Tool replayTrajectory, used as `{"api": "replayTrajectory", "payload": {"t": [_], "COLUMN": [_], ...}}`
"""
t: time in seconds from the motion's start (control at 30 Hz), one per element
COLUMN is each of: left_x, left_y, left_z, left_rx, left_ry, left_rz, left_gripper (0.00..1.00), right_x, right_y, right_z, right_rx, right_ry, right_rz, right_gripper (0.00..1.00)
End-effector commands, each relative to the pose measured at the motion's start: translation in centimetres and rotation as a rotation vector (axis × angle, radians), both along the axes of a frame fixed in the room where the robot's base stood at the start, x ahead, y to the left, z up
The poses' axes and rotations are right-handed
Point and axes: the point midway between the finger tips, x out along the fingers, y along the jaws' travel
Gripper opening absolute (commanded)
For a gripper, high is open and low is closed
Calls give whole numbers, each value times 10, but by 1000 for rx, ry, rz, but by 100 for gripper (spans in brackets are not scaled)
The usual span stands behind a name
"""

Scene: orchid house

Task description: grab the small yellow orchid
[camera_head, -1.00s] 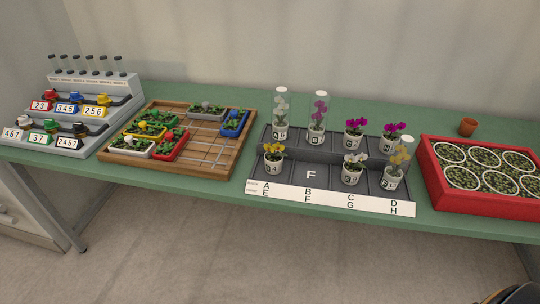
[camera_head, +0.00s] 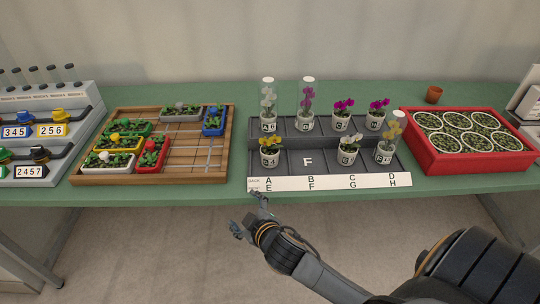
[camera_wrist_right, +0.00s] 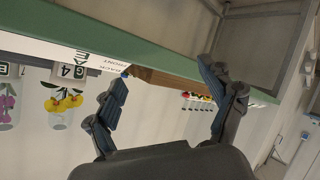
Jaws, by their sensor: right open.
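The small yellow orchid (camera_head: 270,143) stands upright in a white pot in the front-left slot, above label E, of the grey orchid rack (camera_head: 288,163). A taller yellow orchid (camera_head: 393,131) stands front right, above H. My right gripper (camera_head: 249,213) is open and empty, in front of the bench edge, nearer to me than the small yellow orchid and apart from it. In the right wrist view, the small yellow orchid (camera_wrist_right: 62,102) shows at the left, outside the spread fingers of the right gripper (camera_wrist_right: 162,72). My left gripper is not in view.
Other orchids, purple (camera_head: 344,106) and white (camera_head: 348,147), fill most rack slots; slot F is empty. A wooden tray (camera_head: 193,172) of small planters lies left, a red crate (camera_head: 480,164) right. The green bench (camera_head: 215,193) is bare along its front edge.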

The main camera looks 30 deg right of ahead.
Motion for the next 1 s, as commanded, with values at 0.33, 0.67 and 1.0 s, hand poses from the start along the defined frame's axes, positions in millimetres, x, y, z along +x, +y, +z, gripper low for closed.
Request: {"api": "replayTrajectory", "payload": {"t": [0.33, 0.67, 1.0], "left_x": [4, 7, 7], "left_y": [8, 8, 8], "left_z": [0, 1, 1], "left_rx": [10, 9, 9], "left_ry": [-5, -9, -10], "left_rz": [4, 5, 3], "left_gripper": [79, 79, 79], "right_x": [79, 57, 62], "right_y": [84, 91, -129], "right_z": [199, 183, 168], "right_rx": [-497, -1391, -1820], "right_ry": [-765, -838, 77], "right_rz": [574, 1572, 1987], "right_gripper": [82, 82, 82]}}
